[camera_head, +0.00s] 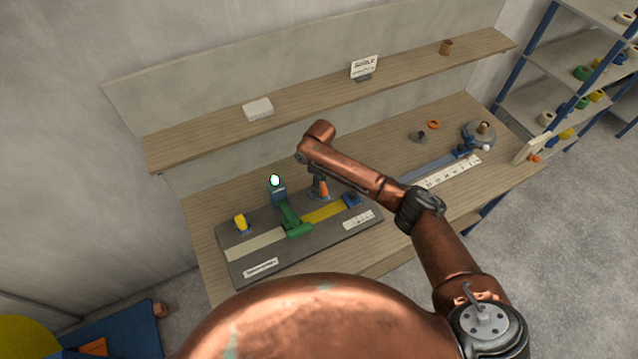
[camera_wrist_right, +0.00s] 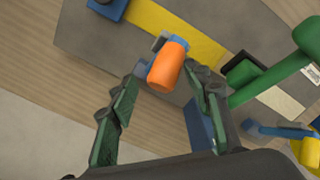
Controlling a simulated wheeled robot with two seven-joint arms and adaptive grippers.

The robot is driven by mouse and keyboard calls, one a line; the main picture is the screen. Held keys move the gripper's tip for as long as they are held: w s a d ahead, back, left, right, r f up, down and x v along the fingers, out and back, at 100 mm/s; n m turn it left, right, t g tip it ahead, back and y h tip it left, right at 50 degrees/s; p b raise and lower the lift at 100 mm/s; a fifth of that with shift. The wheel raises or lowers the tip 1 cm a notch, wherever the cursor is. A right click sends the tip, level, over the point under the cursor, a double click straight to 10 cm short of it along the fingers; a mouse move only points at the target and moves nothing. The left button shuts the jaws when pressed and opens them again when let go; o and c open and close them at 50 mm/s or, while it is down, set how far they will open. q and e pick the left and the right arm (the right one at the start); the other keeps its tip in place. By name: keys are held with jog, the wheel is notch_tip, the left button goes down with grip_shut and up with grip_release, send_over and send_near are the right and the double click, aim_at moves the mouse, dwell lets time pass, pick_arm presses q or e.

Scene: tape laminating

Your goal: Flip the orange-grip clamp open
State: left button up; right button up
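The orange-grip clamp (camera_head: 324,188) stands on the dark fixture board (camera_head: 245,250), behind the yellow strip. In the right wrist view its orange grip (camera_wrist_right: 167,66) is raised toward the camera, with a blue-grey bracket at its base. My right gripper (camera_wrist_right: 168,82) is open, its green-padded fingers on either side of the orange grip. A gap shows on each side near the fingertips; contact is not visible. In the head view the right gripper (camera_head: 319,177) hangs over the clamp and partly hides it. My left gripper is not in view.
A green lever-like part (camera_head: 291,219) crosses the strip left of the clamp. A yellow-grip clamp (camera_head: 240,221) stands further left, and a blue block (camera_head: 351,200) to the right. A wooden shelf (camera_head: 310,88) runs above the bench.

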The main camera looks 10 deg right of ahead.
jog(key=shift+w+d, duration=0.1)
jog(key=shift+d, duration=0.35)
jog(key=shift+r, duration=0.1)
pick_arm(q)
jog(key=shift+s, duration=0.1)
pick_arm(e)
notch_tip(320, 180, up, 12)
jog(key=shift+a, duration=0.35)
jog(key=shift+a, duration=0.1)
